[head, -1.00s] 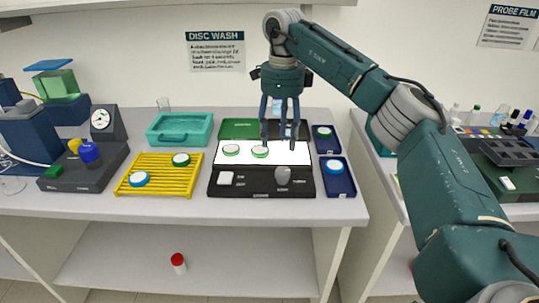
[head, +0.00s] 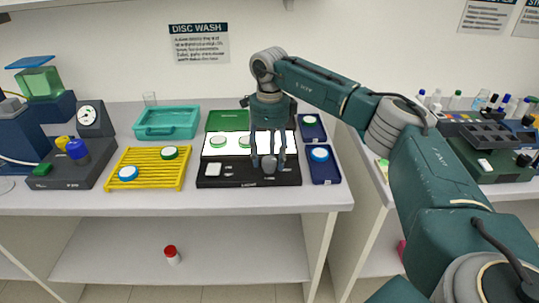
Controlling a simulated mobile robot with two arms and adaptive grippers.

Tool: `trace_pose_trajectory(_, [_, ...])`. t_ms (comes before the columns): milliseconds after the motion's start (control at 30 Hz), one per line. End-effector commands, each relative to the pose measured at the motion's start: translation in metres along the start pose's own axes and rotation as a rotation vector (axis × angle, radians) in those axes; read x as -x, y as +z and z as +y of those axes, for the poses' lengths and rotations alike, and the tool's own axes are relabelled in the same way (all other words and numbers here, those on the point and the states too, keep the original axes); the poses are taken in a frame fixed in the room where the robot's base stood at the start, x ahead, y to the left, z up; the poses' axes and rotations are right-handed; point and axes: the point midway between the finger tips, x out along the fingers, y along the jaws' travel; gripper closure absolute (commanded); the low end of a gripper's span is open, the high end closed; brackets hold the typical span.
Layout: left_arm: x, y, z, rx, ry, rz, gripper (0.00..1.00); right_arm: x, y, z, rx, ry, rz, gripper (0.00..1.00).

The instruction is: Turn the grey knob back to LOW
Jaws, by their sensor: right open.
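The grey knob (head: 269,164) sits at the front right of a black light box (head: 228,181) with a lit white panel. Its lettering is too small to read, so I cannot tell which mark it points to. My right gripper (head: 269,160) points down over the front right of the box. Its fingers are open, one on each side of the knob in the picture; I cannot tell whether they touch it. The gripper hides part of the panel. My left gripper is not in view.
White-and-green discs (head: 218,142) lie on the panel. A yellow rack (head: 148,178) with two discs, a teal tray (head: 168,123) and a gauge device (head: 75,165) stand left. Blue trays (head: 325,172) stand right. The bench front is clear.

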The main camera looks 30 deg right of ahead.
Motion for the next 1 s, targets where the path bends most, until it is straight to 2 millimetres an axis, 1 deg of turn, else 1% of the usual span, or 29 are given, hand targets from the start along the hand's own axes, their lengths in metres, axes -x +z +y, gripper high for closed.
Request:
trace_pose_trajectory(67, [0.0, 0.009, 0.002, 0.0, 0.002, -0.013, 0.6, 0.0, 0.0, 0.0, 0.0, 0.0, 0.0, 0.48])
trace_pose_trajectory(100, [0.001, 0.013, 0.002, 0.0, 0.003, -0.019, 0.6, 0.0, 0.0, 0.0, 0.0, 0.0, 0.0, 0.5])
trace_pose_trajectory(167, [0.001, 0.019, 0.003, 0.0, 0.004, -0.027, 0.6, 0.0, 0.0, 0.0, 0.0, 0.0, 0.0, 0.62])
trace_pose_trajectory(200, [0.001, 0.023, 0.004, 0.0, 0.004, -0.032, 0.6, 0.0, 0.0, 0.0, 0.0, 0.0, 0.0, 0.7])
trace_pose_trajectory(267, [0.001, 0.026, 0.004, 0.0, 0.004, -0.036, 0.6, 0.0, 0.0, 0.0, 0.0, 0.0, 0.0, 0.82])
trace_pose_trajectory(300, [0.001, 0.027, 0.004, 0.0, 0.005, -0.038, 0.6, 0.0, 0.0, 0.0, 0.0, 0.0, 0.0, 0.9])
trace_pose_trajectory(333, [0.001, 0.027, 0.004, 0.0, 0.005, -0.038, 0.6, 0.0, 0.0, 0.0, 0.0, 0.0, 0.0, 0.93])
trace_pose_trajectory(467, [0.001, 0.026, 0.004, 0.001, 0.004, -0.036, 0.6, 0.0, 0.0, 0.0, -0.002, 0.001, 0.001, 0.93])
trace_pose_trajectory(667, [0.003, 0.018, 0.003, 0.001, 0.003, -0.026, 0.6, 0.001, 0.0, 0.0, -0.04, 0.001, 0.001, 0.93])
trace_pose_trajectory(867, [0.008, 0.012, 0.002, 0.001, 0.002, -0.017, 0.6, 0.001, 0.0, 0.0, -0.147, 0.002, 0.002, 0.93])
trace_pose_trajectory(1000, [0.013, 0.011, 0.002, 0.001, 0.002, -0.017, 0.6, 0.002, 0.0, 0.0, -0.262, 0.001, 0.002, 0.93])
